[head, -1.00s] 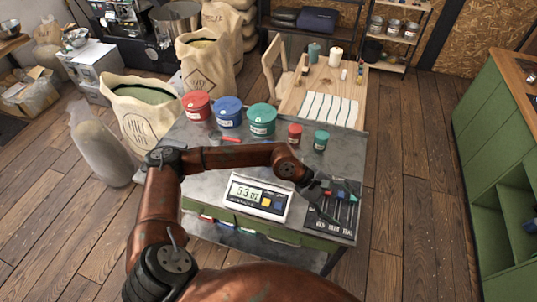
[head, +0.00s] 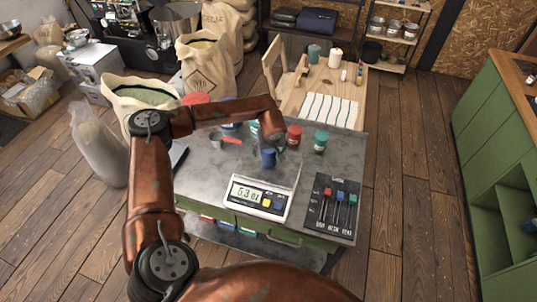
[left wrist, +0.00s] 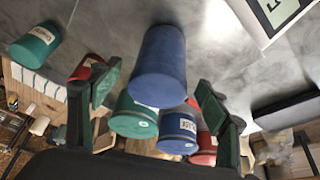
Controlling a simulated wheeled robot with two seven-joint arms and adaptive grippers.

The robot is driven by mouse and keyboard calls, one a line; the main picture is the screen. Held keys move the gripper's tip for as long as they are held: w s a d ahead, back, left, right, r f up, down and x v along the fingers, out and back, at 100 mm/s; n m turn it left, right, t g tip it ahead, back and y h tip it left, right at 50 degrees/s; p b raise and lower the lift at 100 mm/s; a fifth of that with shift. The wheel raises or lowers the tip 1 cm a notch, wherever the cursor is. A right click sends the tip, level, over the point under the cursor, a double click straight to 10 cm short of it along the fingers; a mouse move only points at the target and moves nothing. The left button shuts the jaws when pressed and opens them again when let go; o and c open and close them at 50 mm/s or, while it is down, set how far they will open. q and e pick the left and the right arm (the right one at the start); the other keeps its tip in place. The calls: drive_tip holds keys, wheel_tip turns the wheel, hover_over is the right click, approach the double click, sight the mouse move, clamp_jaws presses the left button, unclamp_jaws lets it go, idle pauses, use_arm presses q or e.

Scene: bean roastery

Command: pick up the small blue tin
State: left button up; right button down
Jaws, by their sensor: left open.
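In the left wrist view the small blue tin (left wrist: 160,65) is in line with the gap between my fingers, with room on both sides. My left gripper (head: 276,146) is open and empty, close to the tin; its two fingers (left wrist: 158,78) show apart in the wrist view. I cannot tell whether the fingertips reach past the tin's near end. My right gripper is in neither view.
A small green tin (head: 320,141) stands right of the red one. Large red (head: 196,98), blue and green tins stand at the back left, partly behind my arm.

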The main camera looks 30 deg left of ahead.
use_arm(q)
drive_tip(key=shift+x, duration=1.05)
drive_tip(key=c, duration=1.5)
drive_tip(key=shift+r, duration=0.1)
